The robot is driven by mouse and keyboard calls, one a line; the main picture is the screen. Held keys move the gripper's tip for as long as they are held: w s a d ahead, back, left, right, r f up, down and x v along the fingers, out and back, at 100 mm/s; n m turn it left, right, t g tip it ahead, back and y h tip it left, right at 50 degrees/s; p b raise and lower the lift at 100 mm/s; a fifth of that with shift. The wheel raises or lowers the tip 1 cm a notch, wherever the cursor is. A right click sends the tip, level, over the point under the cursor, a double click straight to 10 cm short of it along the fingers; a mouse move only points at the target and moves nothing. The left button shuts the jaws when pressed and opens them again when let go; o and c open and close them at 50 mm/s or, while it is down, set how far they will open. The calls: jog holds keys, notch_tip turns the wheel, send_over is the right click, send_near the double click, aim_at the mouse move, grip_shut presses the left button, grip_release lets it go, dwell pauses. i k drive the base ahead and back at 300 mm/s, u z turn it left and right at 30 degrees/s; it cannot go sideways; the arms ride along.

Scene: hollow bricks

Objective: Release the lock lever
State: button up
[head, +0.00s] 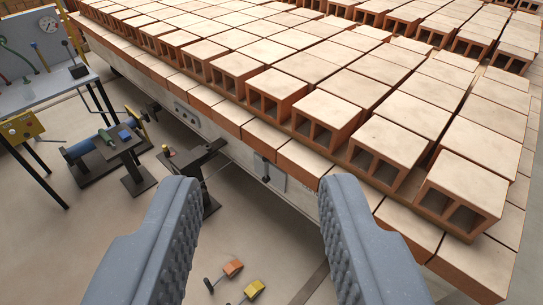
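My gripper (260,185) is in the foreground, its two grey ribbed fingers wide apart with nothing between them. Several parts look like levers, and I cannot tell which is the lock lever. A small dark handle (266,178) hangs on a light plate on the side of the brick-loaded bed, beyond the gap between my fingertips. A black arm (203,155) tops a dark stand just beyond my left fingertip. A black lever with a knob (71,55) stands on the grey bench at far left. My gripper appears apart from all of them.
Rows of hollow bricks (275,92) cover the long bed at upper right, some overhanging its edge. A blue machine (90,150) and a small dark table (120,140) stand left. Orange (233,267) and yellow (254,288) blocks with rods lie low. Open floor shows at lower left.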

aim_at(266, 179)
jog(key=z, duration=0.05)
jog(key=i, duration=0.15)
jog(key=u, duration=0.1)
jog(key=k, duration=0.65)
jog(key=z, duration=0.45)
jog(key=i, duration=1.65)
jog(key=u, duration=0.4)
jog(key=i, duration=0.55)
jog(key=u, duration=0.3)
